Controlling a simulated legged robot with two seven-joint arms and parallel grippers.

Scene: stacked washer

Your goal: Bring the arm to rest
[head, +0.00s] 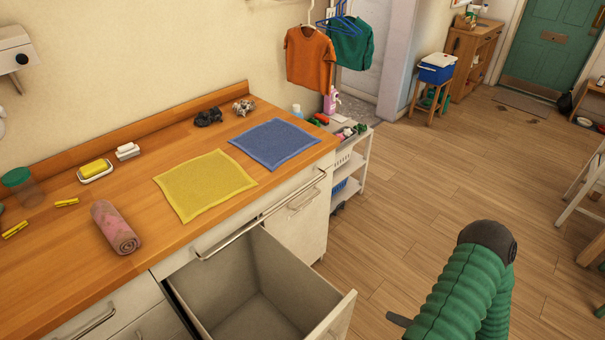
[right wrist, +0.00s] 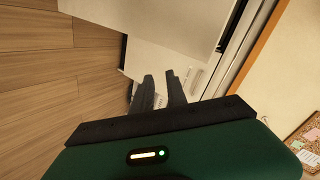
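My right arm, with green ribbed sleeves and a dark joint, comes in at the lower right of the head view. A dark tip of my right gripper (head: 400,320) shows beside it, over the floor near the open drawer's right side. In the right wrist view both dark fingers of the right gripper (right wrist: 159,76) show with a gap between them. Nothing is held there. White cabinet fronts lie beyond the fingers. My left gripper is not in view.
An open, empty drawer (head: 262,300) juts from the wooden counter (head: 165,250). A yellow cloth (head: 205,185), a blue cloth (head: 273,144) and a rolled pink towel (head: 115,228) lie on top. A white cart (head: 350,170) stands beyond. The wooden floor (head: 440,170) at right is mostly clear.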

